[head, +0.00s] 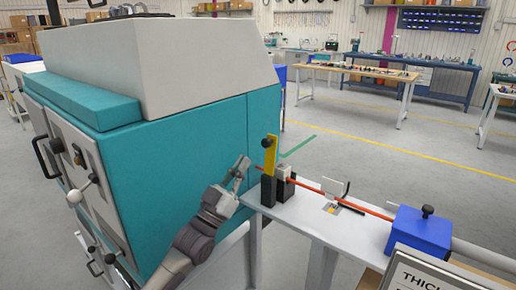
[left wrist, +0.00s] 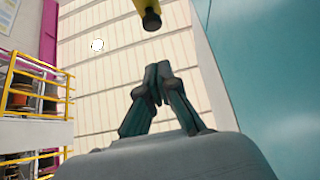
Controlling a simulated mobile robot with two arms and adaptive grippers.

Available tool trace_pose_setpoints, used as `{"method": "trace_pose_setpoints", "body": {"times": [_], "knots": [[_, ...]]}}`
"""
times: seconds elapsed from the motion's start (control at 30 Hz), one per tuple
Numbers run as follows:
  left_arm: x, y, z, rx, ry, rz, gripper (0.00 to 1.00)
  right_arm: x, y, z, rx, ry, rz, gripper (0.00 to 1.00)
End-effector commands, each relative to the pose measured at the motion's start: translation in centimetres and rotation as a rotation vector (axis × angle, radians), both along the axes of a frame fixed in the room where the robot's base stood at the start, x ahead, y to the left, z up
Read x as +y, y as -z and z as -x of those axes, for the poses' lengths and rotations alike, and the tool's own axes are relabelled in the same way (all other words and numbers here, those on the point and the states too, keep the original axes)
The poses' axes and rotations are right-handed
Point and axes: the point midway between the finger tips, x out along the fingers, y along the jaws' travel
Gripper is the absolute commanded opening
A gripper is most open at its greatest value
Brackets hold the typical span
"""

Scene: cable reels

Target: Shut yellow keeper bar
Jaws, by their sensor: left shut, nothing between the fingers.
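The yellow keeper bar (head: 271,155) stands roughly upright on a black block (head: 268,190) at the left end of the white bench, with a black knob (head: 266,143) on its upper part. In the left wrist view the bar's yellow end (left wrist: 146,6) and knob (left wrist: 151,20) show at the top edge, beyond my fingertips. My left gripper (head: 244,162) is shut and empty, just left of the bar and a little below the knob, apart from it. Its closed fingers also show in the left wrist view (left wrist: 158,72). My right gripper is not in view.
A large teal machine (head: 180,165) stands close to my left arm. A red-orange cable (head: 312,188) runs across the white bench (head: 300,215) to a blue box (head: 420,232). A small bracket (head: 335,190) stands midway. A sign (head: 430,275) fills the lower right corner.

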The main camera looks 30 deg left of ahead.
Motion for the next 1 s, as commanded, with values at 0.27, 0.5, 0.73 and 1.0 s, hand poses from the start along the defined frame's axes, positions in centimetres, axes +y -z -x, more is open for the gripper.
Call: {"method": "trace_pose_setpoints", "body": {"times": [0.27,0.5,0.73,1.0], "knots": [[-0.3,-1.9,-4.6,0.001,0.000,0.001,0.00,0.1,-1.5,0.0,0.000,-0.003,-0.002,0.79],[-0.5,-1.4,-6.4,0.002,0.000,0.000,0.00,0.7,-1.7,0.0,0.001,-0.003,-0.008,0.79],[-0.5,-1.3,-6.5,0.002,0.000,0.000,0.00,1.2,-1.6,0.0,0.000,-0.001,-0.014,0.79],[-0.5,-1.6,-6.8,0.015,0.000,-0.001,0.00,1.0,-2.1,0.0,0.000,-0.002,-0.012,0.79]]}}
